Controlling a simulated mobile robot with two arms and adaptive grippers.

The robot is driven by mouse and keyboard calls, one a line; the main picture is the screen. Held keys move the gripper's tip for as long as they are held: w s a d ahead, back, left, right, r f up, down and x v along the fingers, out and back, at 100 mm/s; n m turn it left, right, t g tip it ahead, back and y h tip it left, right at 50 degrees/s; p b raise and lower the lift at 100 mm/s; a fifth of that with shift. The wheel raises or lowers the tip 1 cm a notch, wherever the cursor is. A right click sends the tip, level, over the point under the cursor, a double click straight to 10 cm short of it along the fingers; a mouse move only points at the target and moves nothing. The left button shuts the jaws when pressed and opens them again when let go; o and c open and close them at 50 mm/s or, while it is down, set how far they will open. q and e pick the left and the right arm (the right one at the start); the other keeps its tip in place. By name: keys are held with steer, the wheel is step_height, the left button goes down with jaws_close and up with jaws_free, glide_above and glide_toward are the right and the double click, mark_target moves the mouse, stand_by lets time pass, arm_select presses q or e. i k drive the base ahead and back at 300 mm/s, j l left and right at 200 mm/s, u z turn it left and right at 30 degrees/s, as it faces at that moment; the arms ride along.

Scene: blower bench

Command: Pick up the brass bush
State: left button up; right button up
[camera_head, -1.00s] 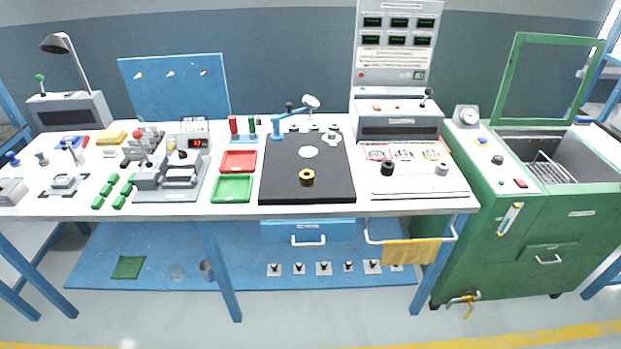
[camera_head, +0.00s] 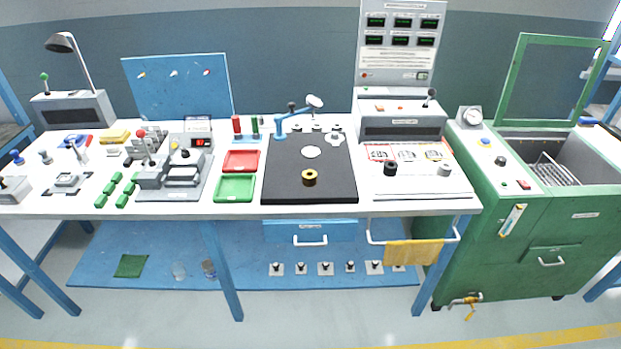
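The brass bush (camera_head: 309,177) is a short ring with a dark hole. It stands on the black mat (camera_head: 283,187), near the mat's front edge and a little right of its middle. Nothing touches it from above. Neither of my grippers shows in the head view.
A white disc (camera_head: 312,152) lies on the mat behind the bush, with a blue-armed fixture (camera_head: 280,128) at the mat's back left. Red (camera_head: 241,161) and green (camera_head: 235,188) trays lie left of the mat. A black knob (camera_head: 390,168) stands on the panel to the right.

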mark_target(309, 178)
steer(key=i+l, duration=0.2)
steer(key=i, duration=0.25)
steer(key=i+l+u, duration=0.1)
steer(key=i, duration=0.4)
